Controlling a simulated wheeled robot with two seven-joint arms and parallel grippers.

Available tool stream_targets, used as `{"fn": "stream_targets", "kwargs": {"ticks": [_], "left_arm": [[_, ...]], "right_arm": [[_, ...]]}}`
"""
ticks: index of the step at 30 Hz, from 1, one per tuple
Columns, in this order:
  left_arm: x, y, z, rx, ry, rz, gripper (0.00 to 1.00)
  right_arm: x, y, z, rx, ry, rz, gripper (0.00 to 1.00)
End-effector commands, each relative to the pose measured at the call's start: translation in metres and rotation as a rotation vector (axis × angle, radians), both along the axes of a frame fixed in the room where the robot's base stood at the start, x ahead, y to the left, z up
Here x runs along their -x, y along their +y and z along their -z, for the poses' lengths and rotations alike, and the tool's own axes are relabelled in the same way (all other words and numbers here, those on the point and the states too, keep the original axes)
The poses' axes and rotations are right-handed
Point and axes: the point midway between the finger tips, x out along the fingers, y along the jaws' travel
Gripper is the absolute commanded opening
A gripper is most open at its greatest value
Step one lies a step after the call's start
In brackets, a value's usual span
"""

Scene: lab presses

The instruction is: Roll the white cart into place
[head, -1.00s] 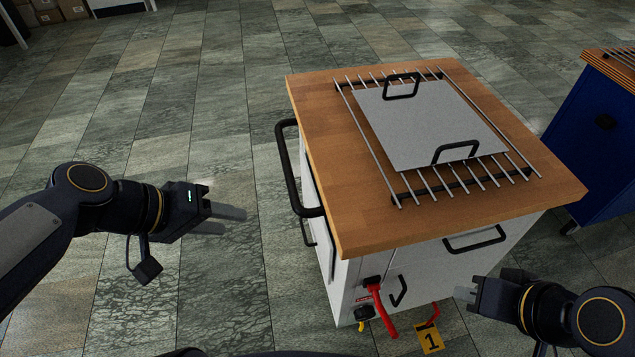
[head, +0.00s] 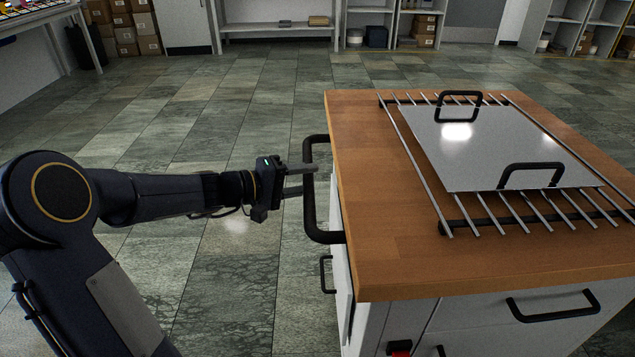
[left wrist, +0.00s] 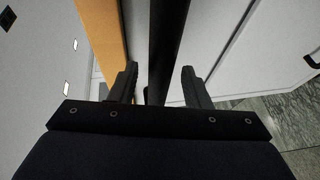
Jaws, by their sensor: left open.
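The white cart (head: 462,318) with a wooden top (head: 375,235) stands at the right in the head view. A black bar handle (head: 309,218) is on its left side. My left gripper (head: 303,180) is open at this handle, level with its middle. In the left wrist view the dark handle bar (left wrist: 168,40) runs between the two spread fingers (left wrist: 160,88), and they are not closed on it. A metal rack (head: 420,175) with a grey plate (head: 470,150) with two black handles lies on the cart top. My right gripper is out of view.
Tiled floor (head: 225,115) is clear to the left of and behind the cart. Shelves (head: 280,28) and cardboard boxes (head: 125,38) stand along the far wall. A table (head: 40,14) is at the far left.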

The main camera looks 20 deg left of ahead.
Motion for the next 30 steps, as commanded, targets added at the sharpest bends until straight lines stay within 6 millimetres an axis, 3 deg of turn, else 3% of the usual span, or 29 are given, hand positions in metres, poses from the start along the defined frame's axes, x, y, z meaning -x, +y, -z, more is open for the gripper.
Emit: {"fn": "stream_targets", "kwargs": {"ticks": [6, 16, 26, 30], "left_arm": [[-0.018, -0.017, 0.005, 0.0, 0.0, 0.002, 0.43], [-0.021, -0.019, 0.005, -0.001, 0.001, 0.001, 0.43], [-0.021, -0.019, 0.005, -0.001, 0.001, 0.001, 0.0], [-0.021, -0.019, 0.005, -0.001, 0.001, 0.001, 0.0]], "right_arm": [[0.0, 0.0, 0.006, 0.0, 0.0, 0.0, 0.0], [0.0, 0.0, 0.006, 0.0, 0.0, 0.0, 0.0], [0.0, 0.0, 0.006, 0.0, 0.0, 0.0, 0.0], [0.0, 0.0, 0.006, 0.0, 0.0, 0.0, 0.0]]}}
